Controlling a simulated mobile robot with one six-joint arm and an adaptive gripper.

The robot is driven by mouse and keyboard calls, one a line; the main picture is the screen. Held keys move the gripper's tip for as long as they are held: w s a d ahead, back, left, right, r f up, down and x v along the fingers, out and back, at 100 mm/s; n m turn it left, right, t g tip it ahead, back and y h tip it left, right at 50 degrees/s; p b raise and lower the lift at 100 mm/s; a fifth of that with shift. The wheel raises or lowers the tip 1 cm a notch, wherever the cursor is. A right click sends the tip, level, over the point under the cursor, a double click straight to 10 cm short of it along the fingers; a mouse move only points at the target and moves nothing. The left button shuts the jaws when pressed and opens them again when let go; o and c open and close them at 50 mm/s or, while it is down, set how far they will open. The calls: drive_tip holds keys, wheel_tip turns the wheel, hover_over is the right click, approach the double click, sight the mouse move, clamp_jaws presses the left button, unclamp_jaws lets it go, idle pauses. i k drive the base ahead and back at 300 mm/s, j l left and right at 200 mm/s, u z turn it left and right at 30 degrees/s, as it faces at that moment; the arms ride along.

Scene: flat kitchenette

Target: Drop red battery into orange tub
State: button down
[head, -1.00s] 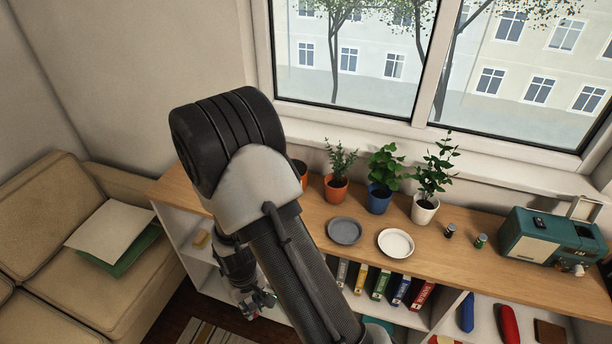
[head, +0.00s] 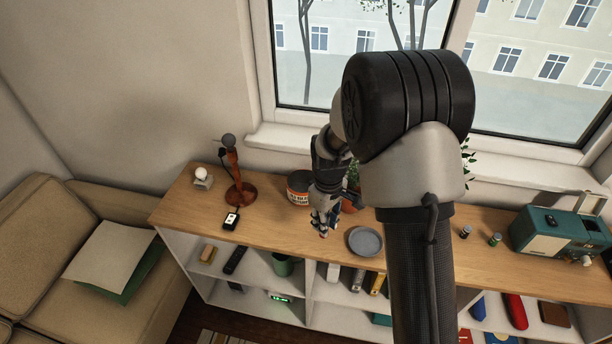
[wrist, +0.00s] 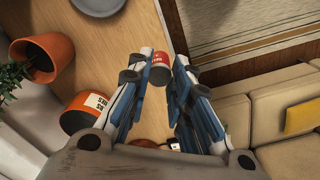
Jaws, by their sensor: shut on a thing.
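My gripper (head: 322,228) is above the wooden shelf top, just in front and to the right of the orange tub. In the wrist view my gripper (wrist: 164,62) is shut on a red battery (wrist: 160,77) with a pale band, held between the blue-and-white fingers near their tips. I cannot make the battery out in the head view. The orange tub (head: 297,188), with a white label and dark inside, stands on the shelf top; my gripper partly overlaps its right side. It also shows in the wrist view (wrist: 74,121), left of the fingers and apart from the battery.
A grey plate (head: 365,241) lies right of my gripper. A potted plant (wrist: 44,60) stands close to the tub. A brown lamp-like stand (head: 236,180) and a small black device (head: 231,221) are to the left. Two small cylinders and a teal machine (head: 550,233) are at right.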

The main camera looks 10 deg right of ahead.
sight(296, 198)
drive_tip(key=i, duration=0.85)
